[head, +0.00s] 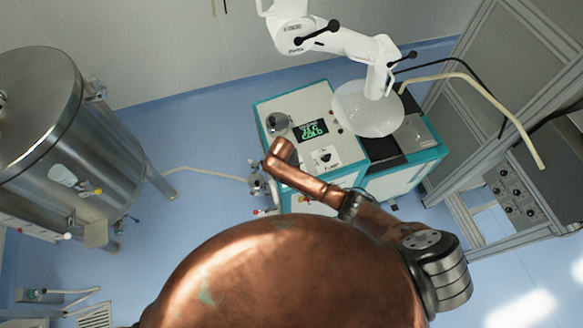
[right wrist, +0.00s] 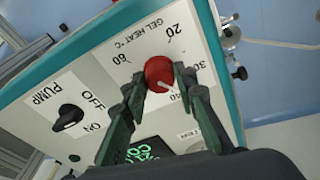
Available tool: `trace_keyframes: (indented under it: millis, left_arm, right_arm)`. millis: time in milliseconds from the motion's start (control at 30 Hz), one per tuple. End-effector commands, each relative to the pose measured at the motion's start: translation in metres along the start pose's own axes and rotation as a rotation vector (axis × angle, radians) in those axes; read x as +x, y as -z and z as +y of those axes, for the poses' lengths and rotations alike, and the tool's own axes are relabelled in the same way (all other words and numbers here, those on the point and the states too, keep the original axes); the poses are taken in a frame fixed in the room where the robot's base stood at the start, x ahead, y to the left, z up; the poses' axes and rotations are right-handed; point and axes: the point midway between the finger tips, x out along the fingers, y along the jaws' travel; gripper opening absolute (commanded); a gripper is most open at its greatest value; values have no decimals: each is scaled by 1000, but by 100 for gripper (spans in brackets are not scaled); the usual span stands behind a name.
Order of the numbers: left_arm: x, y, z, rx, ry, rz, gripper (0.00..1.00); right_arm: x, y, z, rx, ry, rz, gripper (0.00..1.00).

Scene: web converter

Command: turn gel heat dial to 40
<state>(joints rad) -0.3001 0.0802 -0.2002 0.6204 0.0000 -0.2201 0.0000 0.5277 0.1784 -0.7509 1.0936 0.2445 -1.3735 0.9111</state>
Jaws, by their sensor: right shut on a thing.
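The gel heat dial (right wrist: 159,74) is a red round knob on the white control panel, with printed numbers 20, 30, 40 and 60 around it. Its white pointer mark is on the lower side, toward the 40 label (right wrist: 175,96), partly hidden by a finger. My right gripper (right wrist: 158,80) is shut on the dial, one dark green finger on each side. In the head view my copper-coloured arm covers the dial and the right gripper. The left gripper is not in view.
A black pump switch (right wrist: 69,117) and a display with green text (head: 310,130) are close by on the panel.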

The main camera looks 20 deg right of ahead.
Motion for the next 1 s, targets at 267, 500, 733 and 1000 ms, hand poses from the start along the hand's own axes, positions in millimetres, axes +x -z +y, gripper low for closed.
trace_keyframes:
  millis: [267,500,733,1000]
  left_arm:
    - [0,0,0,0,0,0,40]
    - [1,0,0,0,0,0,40]
    - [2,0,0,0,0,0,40]
    - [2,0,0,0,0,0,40]
  right_arm:
    - [0,-1,-2,251,-39,-2,2]
    - [0,0,-2,419,-67,-2,2]
    - [0,0,-2,518,-84,-1,2]
    - [0,1,-2,562,-92,1,2]
